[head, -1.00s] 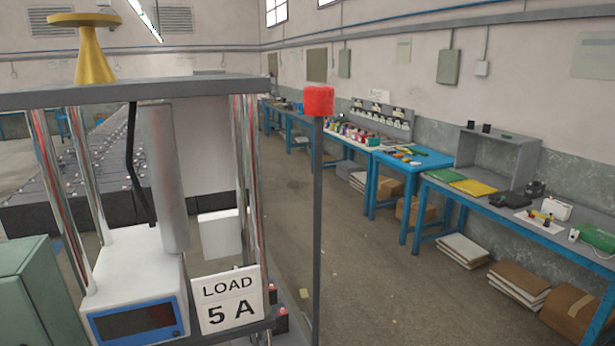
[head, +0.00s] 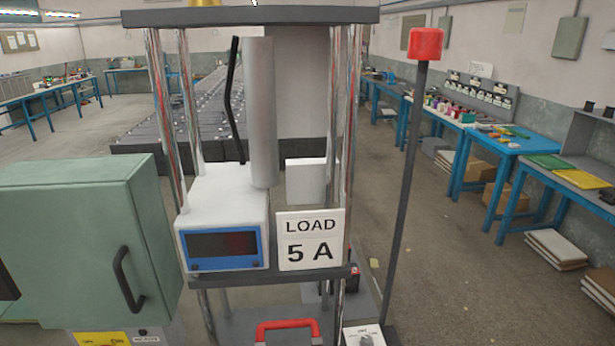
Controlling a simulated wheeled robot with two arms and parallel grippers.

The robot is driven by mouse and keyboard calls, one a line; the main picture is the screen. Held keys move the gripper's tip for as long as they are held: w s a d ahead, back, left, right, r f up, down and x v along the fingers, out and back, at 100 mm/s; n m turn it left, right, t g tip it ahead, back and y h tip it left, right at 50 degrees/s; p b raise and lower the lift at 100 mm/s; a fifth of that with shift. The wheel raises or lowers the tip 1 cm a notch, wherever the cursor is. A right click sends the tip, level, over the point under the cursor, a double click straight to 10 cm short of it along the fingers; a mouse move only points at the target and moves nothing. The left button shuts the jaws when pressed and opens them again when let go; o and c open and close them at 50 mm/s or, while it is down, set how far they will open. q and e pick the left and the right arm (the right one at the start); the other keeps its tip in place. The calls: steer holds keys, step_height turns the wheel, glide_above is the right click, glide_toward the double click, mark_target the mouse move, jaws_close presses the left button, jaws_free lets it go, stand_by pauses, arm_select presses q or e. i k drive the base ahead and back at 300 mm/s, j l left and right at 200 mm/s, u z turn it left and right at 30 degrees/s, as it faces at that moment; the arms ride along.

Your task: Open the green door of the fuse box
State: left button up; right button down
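The green fuse box (head: 158,215) stands at the left of the head view. Its green door (head: 65,235) faces me and looks shut. A dark upright handle (head: 124,282) is on the door near its right edge. The left side of the box is cut off by the picture edge. A small dark shape (head: 6,284) shows in front of the door at the left edge; I cannot tell what it is. Neither of my grippers can be made out in this view.
Right of the box stands a metal-post frame with a blue-fronted meter (head: 222,248), a "LOAD 5 A" sign (head: 310,238) and a red handle (head: 287,325). A red-topped pole (head: 425,44) stands beside it. Blue workbenches (head: 492,146) line the right wall, with open floor before them.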

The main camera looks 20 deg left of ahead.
mark_target(78, 256)
steer(key=u, duration=1.15)
